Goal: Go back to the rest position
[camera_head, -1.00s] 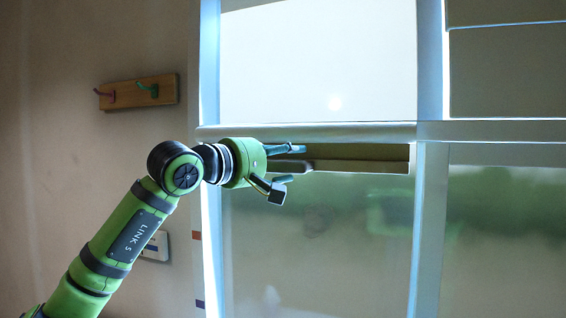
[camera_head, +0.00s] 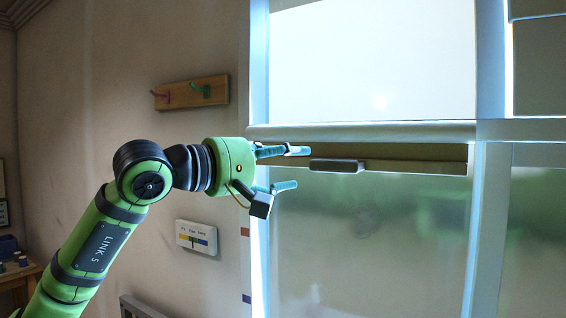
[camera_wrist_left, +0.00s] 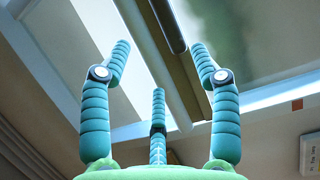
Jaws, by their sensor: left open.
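My left gripper (camera_head: 288,168) is open and empty in the head view, in front of the left side of the window frame. Its teal fingers point right, with the upper one just left of a grey handle (camera_head: 337,166) on a wooden rail (camera_head: 400,160). A gap shows between fingertips and handle. In the left wrist view the gripper's fingers (camera_wrist_left: 162,85) are spread, with nothing between them, and the dark handle (camera_wrist_left: 168,22) lies beyond them. My right gripper is not in view.
A white blind (camera_head: 370,65) covers the upper window pane above the rail. A wooden hook board (camera_head: 191,92) hangs on the wall above my arm. A small wall panel (camera_head: 197,238) is below the gripper. A table (camera_head: 18,278) stands at the far left.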

